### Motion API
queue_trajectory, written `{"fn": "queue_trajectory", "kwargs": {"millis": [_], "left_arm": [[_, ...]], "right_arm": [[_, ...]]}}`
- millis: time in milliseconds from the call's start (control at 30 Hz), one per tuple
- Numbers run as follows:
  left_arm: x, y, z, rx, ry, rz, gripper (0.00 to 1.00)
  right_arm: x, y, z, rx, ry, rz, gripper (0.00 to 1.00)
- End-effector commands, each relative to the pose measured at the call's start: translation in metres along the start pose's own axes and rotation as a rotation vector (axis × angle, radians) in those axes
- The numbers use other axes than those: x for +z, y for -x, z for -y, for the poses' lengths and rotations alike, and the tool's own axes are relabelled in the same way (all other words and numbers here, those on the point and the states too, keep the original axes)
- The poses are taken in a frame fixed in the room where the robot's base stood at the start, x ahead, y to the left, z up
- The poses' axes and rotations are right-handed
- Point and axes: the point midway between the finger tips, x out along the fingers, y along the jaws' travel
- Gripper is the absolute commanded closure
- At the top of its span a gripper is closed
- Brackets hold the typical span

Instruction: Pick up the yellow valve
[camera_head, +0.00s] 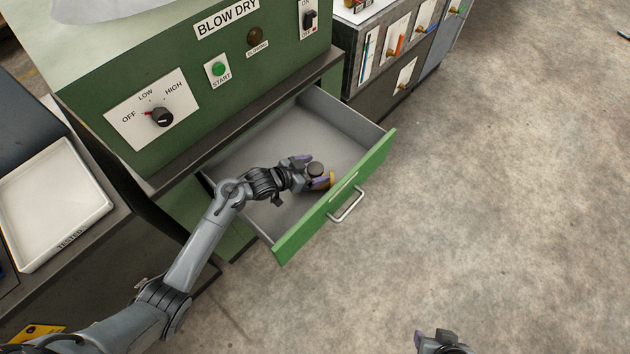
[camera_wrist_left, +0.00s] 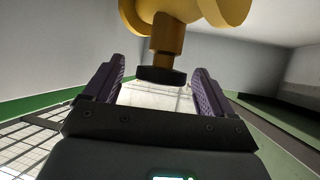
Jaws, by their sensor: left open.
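The yellow valve (camera_head: 325,182) sits inside the open green drawer, mostly hidden by my left gripper (camera_head: 312,172) in the head view. A dark round cap on it shows between the purple finger pads. In the left wrist view, the valve (camera_wrist_left: 180,12) spans the top, with its stem and dark cap (camera_wrist_left: 162,75) pointing toward the gripper. My left gripper (camera_wrist_left: 157,78) is open, one finger on each side of the cap, with visible gaps. My right gripper (camera_head: 443,343) is cut off at the bottom edge; its fingers do not show clearly.
The grey-lined drawer (camera_head: 350,122) has a green front (camera_head: 377,168) and a metal handle (camera_head: 346,205). The green BLOW DRY panel (camera_head: 85,75) and its dark ledge (camera_head: 240,118) stand behind it. A white tray (camera_head: 60,258) lies at left. Open floor is at right.

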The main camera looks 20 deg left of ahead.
Motion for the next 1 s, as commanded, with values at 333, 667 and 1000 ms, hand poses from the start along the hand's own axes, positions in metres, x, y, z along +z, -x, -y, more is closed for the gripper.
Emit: {"fn": "queue_trajectory", "kwargs": {"millis": [333, 667, 1000], "left_arm": [[-0.001, -0.027, 0.001, -0.002, -0.002, 0.000, 0.15], [-0.001, -0.027, 0.001, -0.001, -0.001, 0.000, 0.38], [-0.001, -0.026, 0.001, -0.001, -0.001, 0.001, 0.90]], "right_arm": [[0.003, -0.010, 0.001, -0.002, -0.003, 0.000, 0.57], [0.003, -0.010, 0.003, -0.008, -0.010, -0.001, 0.57], [0.003, -0.010, 0.003, -0.007, -0.009, 0.000, 0.57]]}}
